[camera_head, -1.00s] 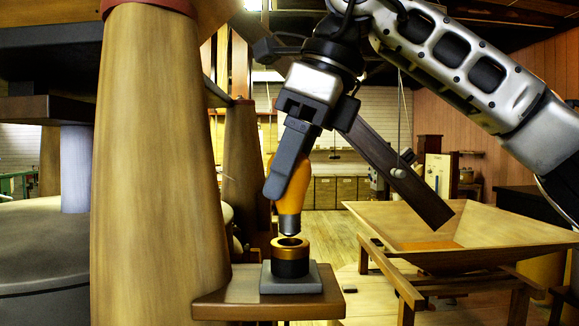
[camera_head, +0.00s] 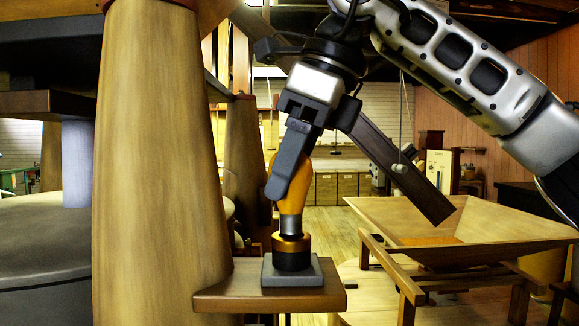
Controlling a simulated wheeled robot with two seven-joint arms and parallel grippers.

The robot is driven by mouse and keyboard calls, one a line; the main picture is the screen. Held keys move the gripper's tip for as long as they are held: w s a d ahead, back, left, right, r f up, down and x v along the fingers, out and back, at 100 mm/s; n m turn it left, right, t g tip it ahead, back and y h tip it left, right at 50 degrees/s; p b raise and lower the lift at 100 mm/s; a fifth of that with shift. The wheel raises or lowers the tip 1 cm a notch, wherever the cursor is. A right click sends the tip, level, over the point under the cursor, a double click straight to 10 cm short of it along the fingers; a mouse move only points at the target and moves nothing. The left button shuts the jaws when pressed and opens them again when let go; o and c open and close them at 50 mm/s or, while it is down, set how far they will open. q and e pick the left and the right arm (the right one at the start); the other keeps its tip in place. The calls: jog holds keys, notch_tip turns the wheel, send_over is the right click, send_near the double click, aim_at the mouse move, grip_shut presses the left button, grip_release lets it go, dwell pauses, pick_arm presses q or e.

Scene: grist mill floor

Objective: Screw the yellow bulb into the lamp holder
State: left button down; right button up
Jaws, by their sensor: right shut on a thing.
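My right gripper (camera_head: 290,178) comes down from the upper right and is shut on the yellow bulb (camera_head: 298,198). The bulb is near upright with its silver metal base pointing down. The base meets the brass rim of the lamp holder (camera_head: 291,255), and its lower end is hidden inside the rim. I cannot tell how deep it sits or whether the thread has caught. The lamp holder has a black body on a grey square plate (camera_head: 292,274). A gripper finger covers part of the bulb's left side. My left gripper is not in view.
The holder stands on a small wooden shelf (camera_head: 225,295) beside a thick wooden post (camera_head: 150,170) on the left. A wooden hopper (camera_head: 480,225) stands to the right. Cupboards (camera_head: 335,188) are far behind.

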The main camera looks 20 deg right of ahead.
jog(key=shift+f+b, duration=0.45)
jog(key=shift+f, duration=0.35)
dwell(0.4)
dwell(0.5)
jog(key=o, duration=1.2)
jog(key=shift+c, duration=0.2)
